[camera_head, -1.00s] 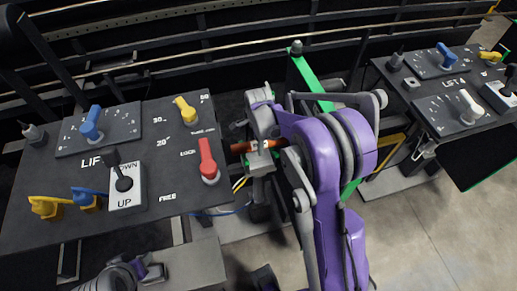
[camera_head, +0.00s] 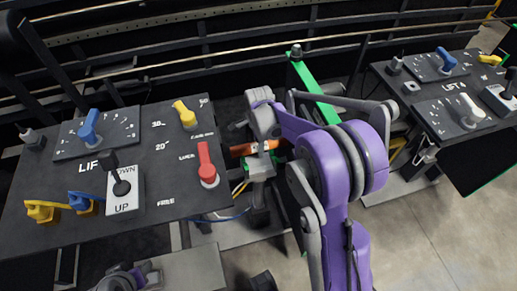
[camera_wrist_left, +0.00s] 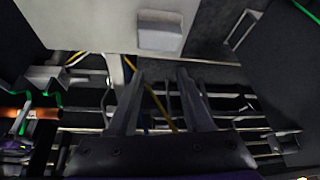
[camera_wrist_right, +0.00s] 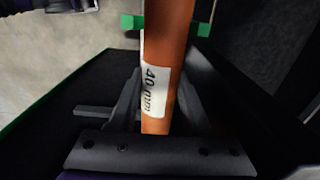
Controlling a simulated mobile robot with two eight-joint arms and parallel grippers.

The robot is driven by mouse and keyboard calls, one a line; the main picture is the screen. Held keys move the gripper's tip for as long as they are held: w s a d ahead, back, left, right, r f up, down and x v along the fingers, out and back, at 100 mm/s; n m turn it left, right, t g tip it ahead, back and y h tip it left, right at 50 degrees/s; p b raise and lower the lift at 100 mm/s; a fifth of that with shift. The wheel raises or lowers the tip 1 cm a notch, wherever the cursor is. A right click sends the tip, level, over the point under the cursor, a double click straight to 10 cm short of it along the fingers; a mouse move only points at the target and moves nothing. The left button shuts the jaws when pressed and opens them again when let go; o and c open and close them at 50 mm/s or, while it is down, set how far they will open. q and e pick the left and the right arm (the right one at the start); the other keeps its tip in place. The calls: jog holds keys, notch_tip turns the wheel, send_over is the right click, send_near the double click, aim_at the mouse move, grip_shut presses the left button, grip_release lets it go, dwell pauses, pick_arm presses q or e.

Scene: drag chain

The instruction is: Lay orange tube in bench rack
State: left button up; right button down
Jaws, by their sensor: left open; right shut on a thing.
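The orange tube (camera_head: 243,149) lies roughly level at the middle of the head view, beyond the left console's right edge. My right gripper (camera_head: 264,146) is shut on it; in the right wrist view the tube (camera_wrist_right: 168,50) runs between the fingers and bears a white "40 mm" label. Green-edged parts (camera_wrist_right: 133,22), perhaps of the bench rack, show behind the tube; I cannot tell whether they touch. In the left wrist view the tube's end (camera_wrist_left: 14,113) shows at the left, beside green parts. My left gripper (camera_wrist_left: 158,80) is open and empty.
A dark console (camera_head: 150,175) with coloured levers and knobs fills the left of the head view. A second console (camera_head: 445,90) stands at the right. A green bar (camera_head: 313,85) slants behind my right arm. Bare floor (camera_head: 430,230) shows at the lower right.

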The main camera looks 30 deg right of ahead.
pick_arm(q)
jog(key=shift+f, duration=0.15)
jog(key=r+p, duration=0.1)
jog(key=r, duration=0.1)
jog(key=w+r+p, duration=0.1)
jog(key=p, duration=0.1)
jog(key=shift+r, duration=0.35)
pick_arm(e)
jog(key=s+a, duration=0.3)
jog(key=s, duration=1.2)
jog(key=s+a+r, duration=0.1)
jog(key=s+a, duration=0.3)
jog(key=s, duration=1.1)
jog(key=shift+w+a, duration=0.1)
